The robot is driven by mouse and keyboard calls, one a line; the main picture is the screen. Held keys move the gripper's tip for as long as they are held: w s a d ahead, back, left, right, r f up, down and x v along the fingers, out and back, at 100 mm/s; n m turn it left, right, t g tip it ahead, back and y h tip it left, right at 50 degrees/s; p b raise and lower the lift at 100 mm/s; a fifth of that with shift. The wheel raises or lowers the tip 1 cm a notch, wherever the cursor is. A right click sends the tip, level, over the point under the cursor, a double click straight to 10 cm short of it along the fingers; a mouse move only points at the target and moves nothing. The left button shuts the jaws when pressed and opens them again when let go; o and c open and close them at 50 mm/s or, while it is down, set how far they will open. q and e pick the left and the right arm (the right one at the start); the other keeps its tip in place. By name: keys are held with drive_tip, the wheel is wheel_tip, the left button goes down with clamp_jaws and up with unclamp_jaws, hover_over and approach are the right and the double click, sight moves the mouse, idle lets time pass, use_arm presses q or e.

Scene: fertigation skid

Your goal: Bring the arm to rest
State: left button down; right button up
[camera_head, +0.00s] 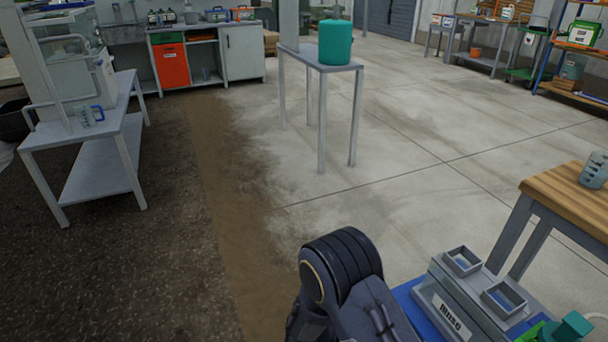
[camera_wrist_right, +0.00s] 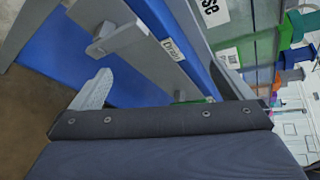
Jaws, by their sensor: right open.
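In the head view my dark arm (camera_head: 345,285) rises from the bottom edge, folded at a rounded joint. No gripper shows there. In the right wrist view my right gripper (camera_wrist_right: 182,92) is open with nothing seen between its fingers. One pale grey finger (camera_wrist_right: 92,90) shows clearly at the left; the other side is hard to make out. My left gripper is out of view.
A grey labelled unit (camera_head: 465,295) stands close right of my arm. A narrow stand (camera_head: 318,62) holds a teal container (camera_head: 335,42). A white bench (camera_head: 95,145) is at the left. Mid-floor is open.

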drive_tip(key=s+r+m+t+y, duration=0.2)
drive_tip(key=s+r+m+y, duration=0.4)
drive_tip(key=m, duration=0.5)
drive_tip(key=s+d+r+m+t+y, duration=0.1)
drive_tip(key=s+r+m+y, duration=0.4)
drive_tip(key=r+m, duration=0.5)
drive_tip(key=s+r+m+t+y, duration=0.2)
drive_tip(key=s+r+m+y, duration=0.35)
drive_tip(key=m, duration=0.65)
wheel_tip(320, 180, up, 25)
drive_tip(key=w+y+p, duration=0.1)
drive_tip(key=p, duration=2.3)
drive_tip(key=shift+d, duration=0.15)
drive_tip(key=shift+y, duration=0.25)
